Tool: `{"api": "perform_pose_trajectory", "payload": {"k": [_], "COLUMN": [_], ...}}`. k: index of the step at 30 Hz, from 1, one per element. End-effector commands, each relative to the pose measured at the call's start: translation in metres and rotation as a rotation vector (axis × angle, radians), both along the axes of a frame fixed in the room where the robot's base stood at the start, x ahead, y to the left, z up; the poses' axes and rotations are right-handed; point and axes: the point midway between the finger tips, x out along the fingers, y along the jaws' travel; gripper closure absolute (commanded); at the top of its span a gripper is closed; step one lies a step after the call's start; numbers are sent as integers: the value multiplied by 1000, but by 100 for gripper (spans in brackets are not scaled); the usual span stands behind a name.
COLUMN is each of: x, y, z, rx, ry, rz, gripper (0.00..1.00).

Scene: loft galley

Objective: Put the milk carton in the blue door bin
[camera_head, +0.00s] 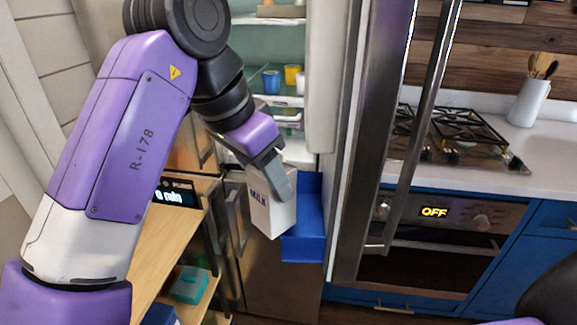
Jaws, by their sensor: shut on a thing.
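A white milk carton (272,212) with "MILK" lettering hangs slightly tilted below my gripper (274,178). My gripper is shut on the carton's upper part. The blue door bin (305,245) is right behind and to the right of the carton in the picture, on the inner side of the open fridge door (345,150). The carton covers part of the bin's left side. I cannot tell whether the carton touches the bin or is in front of it.
The open fridge shows shelves with a blue cup (271,82) and a yellow cup (292,75). A wooden shelf unit (165,245) stands at the left, with a teal box (187,284) below. An oven (440,240) and gas hob (455,135) are right of the door.

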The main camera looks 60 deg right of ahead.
Motion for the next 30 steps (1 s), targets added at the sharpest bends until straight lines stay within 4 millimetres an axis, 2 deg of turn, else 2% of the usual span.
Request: {"api": "perform_pose_trajectory", "payload": {"k": [5, 12, 28, 29, 30], "x": [-3, -14, -13, -13, -13], "y": [-11, -45, -44, -44, -44], "z": [1, 1, -11, -12, -12], "rx": [0, 0, -1, 0, 0], "ry": [-1, -1, -1, 0, -1], "rz": [-3, -4, 0, 0, 0], "gripper": [100, 100, 100, 45, 38]}}
